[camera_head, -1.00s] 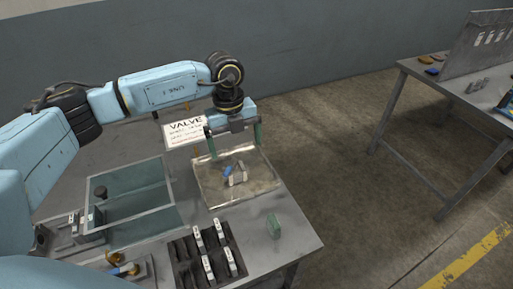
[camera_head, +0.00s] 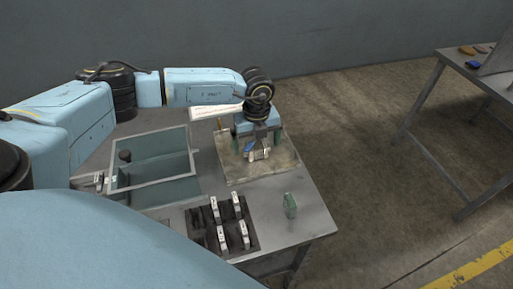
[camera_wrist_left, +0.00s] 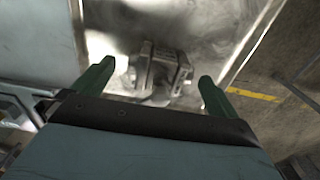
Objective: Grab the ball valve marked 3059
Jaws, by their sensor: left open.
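A small grey-metal valve (camera_head: 263,154) with a blue part (camera_head: 250,152) sits in a shallow tray (camera_head: 275,170) on the table. No marking on it can be read. My left gripper (camera_head: 256,144) is open over the tray, its green fingers low around the valve. In the left wrist view, the grey valve body (camera_wrist_left: 160,70) lies between and a little beyond the open fingers (camera_wrist_left: 154,86), with no visible contact. My right gripper is not seen.
A white placard (camera_head: 215,112) stands behind the tray. A dark rack (camera_head: 208,240) with several white-tagged pieces is in front, beside a green object (camera_head: 290,205). Another table (camera_head: 450,60) stands right, across open floor.

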